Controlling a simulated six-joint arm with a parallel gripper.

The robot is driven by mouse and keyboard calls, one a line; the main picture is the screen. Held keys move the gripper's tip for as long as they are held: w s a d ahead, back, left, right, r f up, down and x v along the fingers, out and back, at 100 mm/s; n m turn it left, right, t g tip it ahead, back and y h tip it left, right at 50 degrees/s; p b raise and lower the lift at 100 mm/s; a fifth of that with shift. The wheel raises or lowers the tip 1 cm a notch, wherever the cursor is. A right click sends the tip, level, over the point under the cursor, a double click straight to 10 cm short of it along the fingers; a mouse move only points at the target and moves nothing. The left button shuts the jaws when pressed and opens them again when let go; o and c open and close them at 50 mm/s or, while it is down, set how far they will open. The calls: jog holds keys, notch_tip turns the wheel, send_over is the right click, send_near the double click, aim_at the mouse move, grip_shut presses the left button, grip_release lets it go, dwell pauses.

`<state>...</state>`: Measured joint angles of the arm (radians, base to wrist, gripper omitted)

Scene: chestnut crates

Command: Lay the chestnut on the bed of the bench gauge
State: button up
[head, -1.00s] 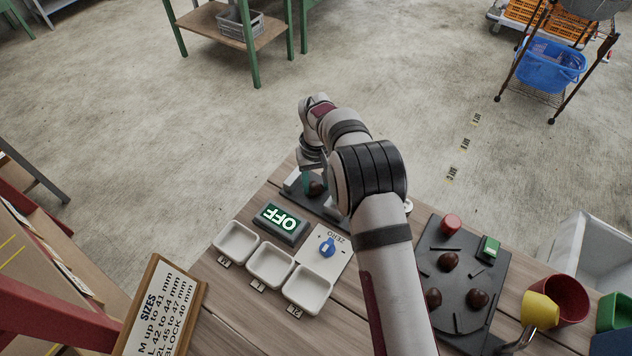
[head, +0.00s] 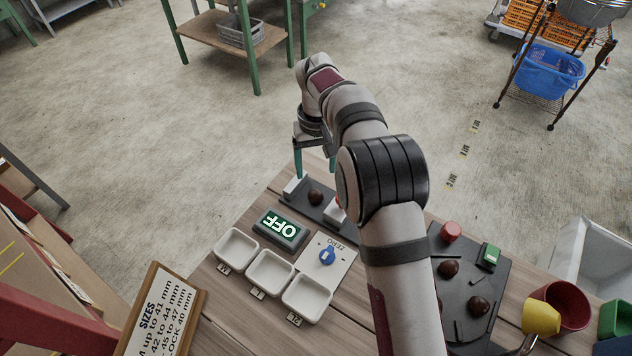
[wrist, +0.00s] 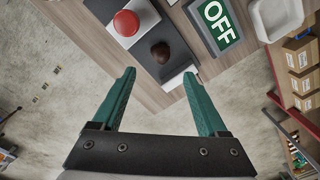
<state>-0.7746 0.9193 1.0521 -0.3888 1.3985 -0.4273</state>
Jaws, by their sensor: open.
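A brown chestnut (head: 315,197) lies on the dark bed of the bench gauge (head: 297,203), between its pale jaw blocks. In the wrist view the chestnut (wrist: 160,52) rests on the dark bed beside a red round knob (wrist: 126,23). My gripper (head: 314,167) is above the gauge, apart from the chestnut. In the wrist view its two green fingers (wrist: 159,82) are spread wide with nothing between them. The gauge display (head: 281,229) reads OFF. My arm hides part of the gauge's right end.
Three white trays (head: 307,297) and a blue ZERO knob (head: 327,255) stand in front of the gauge. A dark board (head: 493,275) at right holds more chestnuts, a red piece (head: 451,231) and a green block (head: 490,253). A SIZES sign (head: 160,312) stands at front left.

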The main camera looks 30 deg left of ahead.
jog(key=s+d+r+m, duration=0.1)
jog(key=d+r+m, duration=0.2)
jog(key=d+r, duration=0.5)
jog(key=s+d+r+m, duration=0.25)
jog(key=d+r, duration=0.25)
jog(key=d, duration=0.5)
jog(key=s+d+r+m+y, duration=0.1)
jog(key=s+d+r+m, duration=0.1)
jog(key=s+d+m, duration=0.7)
jog(key=s+d+f, duration=0.4)
jog(key=s+d, duration=0.2)
jog(key=s, duration=0.6)
jog(key=shift+d+f+y, duration=0.15)
jog(key=shift+d+y, duration=0.05)
jog(key=shift+y, duration=0.2)
